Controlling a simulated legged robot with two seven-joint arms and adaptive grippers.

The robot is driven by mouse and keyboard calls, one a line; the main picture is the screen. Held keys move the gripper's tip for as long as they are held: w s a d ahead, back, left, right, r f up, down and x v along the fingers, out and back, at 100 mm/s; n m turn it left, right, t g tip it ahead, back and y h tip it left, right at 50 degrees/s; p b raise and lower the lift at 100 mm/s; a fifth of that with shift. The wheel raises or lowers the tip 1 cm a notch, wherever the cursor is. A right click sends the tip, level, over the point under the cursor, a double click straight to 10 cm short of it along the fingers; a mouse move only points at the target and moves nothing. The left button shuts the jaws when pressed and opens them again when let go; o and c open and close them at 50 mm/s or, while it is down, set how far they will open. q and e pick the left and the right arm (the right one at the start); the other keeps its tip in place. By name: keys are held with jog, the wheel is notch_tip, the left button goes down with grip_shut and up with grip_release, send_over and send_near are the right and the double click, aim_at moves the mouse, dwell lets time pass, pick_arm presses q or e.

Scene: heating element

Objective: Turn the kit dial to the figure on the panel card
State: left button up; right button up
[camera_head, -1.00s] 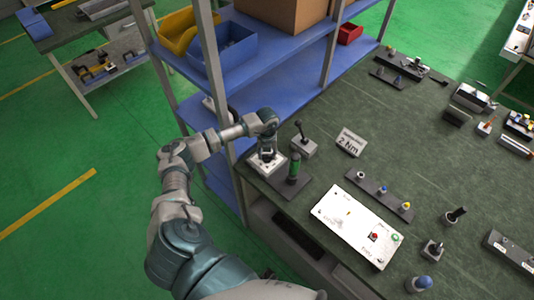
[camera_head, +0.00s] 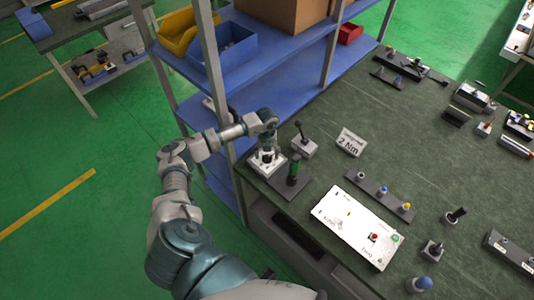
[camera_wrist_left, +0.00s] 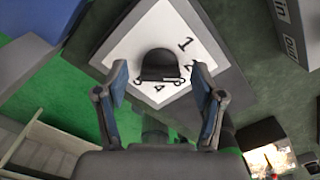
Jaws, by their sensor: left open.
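The kit dial (camera_wrist_left: 160,64) is a dark round knob on a white plate (camera_wrist_left: 140,32) with black figures around it; 1 and 4 are readable. Its pointer is not clear. In the head view the plate (camera_head: 256,164) sits at the bench's near left corner. My right gripper is not in view.
A lever on a grey base (camera_head: 304,147) is just behind. A white panel box (camera_head: 345,222) lies to the right. A blue shelf (camera_head: 215,115) with an upright post is close on the left.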

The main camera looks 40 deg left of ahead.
pick_arm(q)
notch_tip(320, 180, up, 12)
dwell(0.5)
jog(key=shift+f, duration=0.1)
